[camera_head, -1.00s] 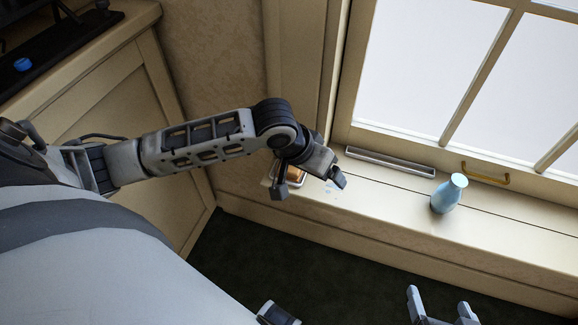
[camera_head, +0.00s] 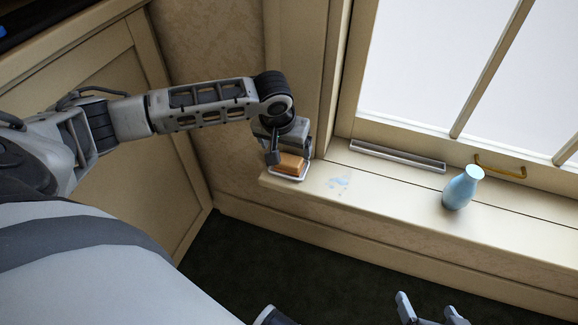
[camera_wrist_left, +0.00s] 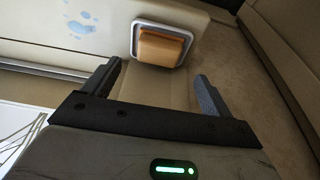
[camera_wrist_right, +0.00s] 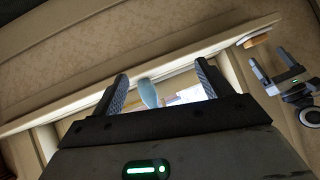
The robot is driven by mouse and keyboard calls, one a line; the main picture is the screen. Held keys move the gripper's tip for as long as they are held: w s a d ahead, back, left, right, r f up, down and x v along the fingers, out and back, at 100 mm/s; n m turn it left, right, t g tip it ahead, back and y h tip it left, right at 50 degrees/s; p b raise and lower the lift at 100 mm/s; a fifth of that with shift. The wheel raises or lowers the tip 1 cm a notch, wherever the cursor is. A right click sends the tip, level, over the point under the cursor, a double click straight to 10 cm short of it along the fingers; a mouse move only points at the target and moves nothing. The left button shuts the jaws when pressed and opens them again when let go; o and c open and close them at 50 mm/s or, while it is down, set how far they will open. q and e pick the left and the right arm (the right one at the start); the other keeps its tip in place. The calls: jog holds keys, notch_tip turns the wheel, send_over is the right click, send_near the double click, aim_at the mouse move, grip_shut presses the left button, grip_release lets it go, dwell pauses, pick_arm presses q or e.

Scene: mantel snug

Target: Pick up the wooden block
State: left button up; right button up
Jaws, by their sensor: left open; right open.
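The wooden block (camera_head: 290,163) is orange-brown and sits in a small white-rimmed tray (camera_head: 292,178) at the left end of the window sill. In the left wrist view the block (camera_wrist_left: 160,48) lies ahead of the fingertips, roughly between their lines, inside the tray's pale rim (camera_wrist_left: 187,35). My left gripper (camera_head: 290,150) is right by the block in the head view, partly covering it; its fingers (camera_wrist_left: 157,72) are open with nothing between them. My right gripper (camera_head: 432,305) is low at the bottom edge, away from the sill, open and empty (camera_wrist_right: 160,78).
A blue vase (camera_head: 462,188) stands on the sill to the right. Pale blue marks (camera_head: 338,183) lie on the sill between it and the tray. A grey vent strip (camera_head: 398,156) and a yellow handle (camera_head: 500,167) are by the window. The dark floor (camera_head: 270,255) below is clear.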

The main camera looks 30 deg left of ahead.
aim_at(289, 159)
pick_arm(q)
jog(key=shift+f, duration=0.35)
jog(key=b+x, duration=0.1)
jog(key=x, duration=0.1)
jog(key=shift+f+b, duration=0.35)
jog(key=shift+b, duration=0.05)
jog(key=shift+b+x, duration=0.3)
jog(key=shift+x, duration=0.6)
jog(key=shift+w+d+f, duration=0.1)
jog(key=shift+w, duration=0.1)
jog(key=c, duration=1.1)
jog(key=shift+o, duration=0.2)
pick_arm(e)
jog(key=shift+w+a+r+t+y, duration=0.1)
jog(key=shift+a+r+t+y, duration=0.3)
jog(key=shift+r+t, duration=0.2)
